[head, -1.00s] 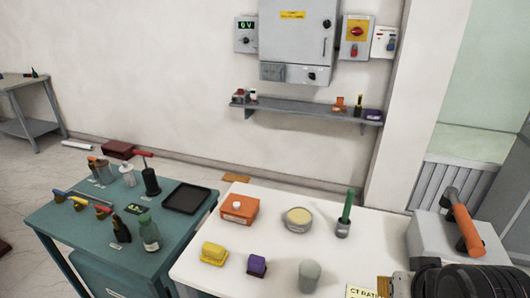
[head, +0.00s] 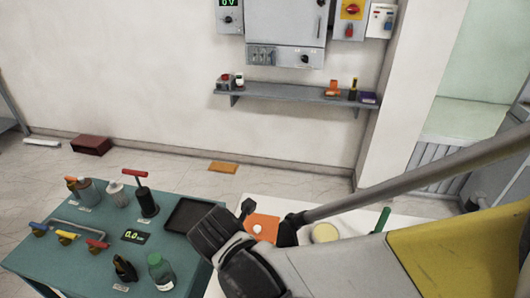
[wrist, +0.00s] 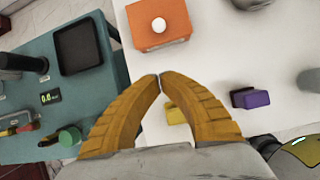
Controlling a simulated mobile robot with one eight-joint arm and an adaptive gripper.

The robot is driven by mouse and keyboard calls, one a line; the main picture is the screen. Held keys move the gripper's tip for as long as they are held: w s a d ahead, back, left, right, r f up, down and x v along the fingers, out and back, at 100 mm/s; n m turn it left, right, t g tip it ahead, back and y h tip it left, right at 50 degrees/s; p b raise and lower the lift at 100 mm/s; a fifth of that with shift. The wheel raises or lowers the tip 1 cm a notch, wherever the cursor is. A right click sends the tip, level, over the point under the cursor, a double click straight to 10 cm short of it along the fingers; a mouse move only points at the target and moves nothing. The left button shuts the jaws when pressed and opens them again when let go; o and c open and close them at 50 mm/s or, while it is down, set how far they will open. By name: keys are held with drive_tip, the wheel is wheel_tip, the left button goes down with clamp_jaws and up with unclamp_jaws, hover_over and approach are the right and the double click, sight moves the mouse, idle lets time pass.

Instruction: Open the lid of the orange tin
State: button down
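The orange tin (wrist: 178,30) is a box with a round white knob (wrist: 158,25) on its lid, and the lid looks closed. It stands on the white table near its left edge, at the top of the wrist view. In the head view the tin (head: 266,221) is partly hidden behind my arm. My gripper (wrist: 160,75) has its two yellow fingers curved together, tips touching or nearly so, with nothing held between them. The fingertips show below the tin in the wrist view, apart from it. The fingers cannot be made out in the head view.
A yellow block (wrist: 176,112) shows partly behind the fingers. A purple block (wrist: 250,98) stands to the right. The teal table (wrist: 88,95) on the left bears a black tray (wrist: 85,45) and a green-capped bottle (head: 161,272). White tabletop between tin and purple block is clear.

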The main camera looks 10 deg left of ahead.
sight(259, 224)
drive_tip(key=b+x, duration=0.7)
drive_tip(key=x, duration=0.3)
drive_tip(key=shift+s+d, duration=0.15)
drive_tip(key=r+p, duration=0.1)
drive_tip(key=w+r+p, duration=0.2)
drive_tip(key=shift+w+d, duration=0.15)
drive_tip(key=shift+d, duration=0.1)
drive_tip(key=shift+w+r, duration=0.1)
drive_tip(key=shift+w, duration=0.25)
drive_tip(key=shift+a+r, duration=0.1)
